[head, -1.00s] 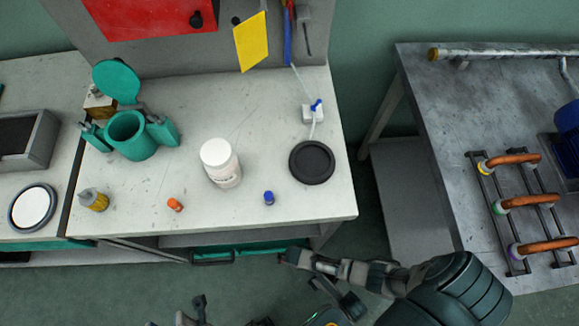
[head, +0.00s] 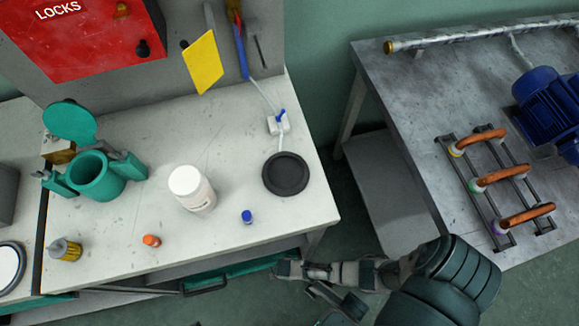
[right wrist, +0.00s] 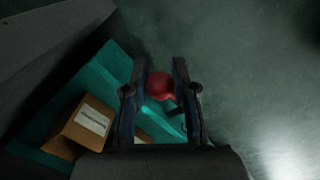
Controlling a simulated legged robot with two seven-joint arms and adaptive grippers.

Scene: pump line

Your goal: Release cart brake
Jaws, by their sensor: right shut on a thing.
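In the right wrist view a round red knob (right wrist: 160,86) sits between the two fingers of my right gripper (right wrist: 160,80), which is shut on it. What the knob is mounted on is mostly hidden. Beside it is the teal cart (right wrist: 120,68), with a brown cardboard box (right wrist: 80,127) on it. In the head view my right gripper (head: 280,268) is low in front of the bench, by the teal cart's edge (head: 245,266) under the bench. The cart has a black handle (head: 205,287). The knob is not visible there. My left gripper is out of view.
The bench (head: 120,235) above the cart holds a teal pot (head: 95,178), a white jar (head: 192,190), small orange (head: 151,240) and blue (head: 247,217) caps and a black disc (head: 285,174). A grey table (head: 410,110) with a blue motor (head: 548,105) stands at right.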

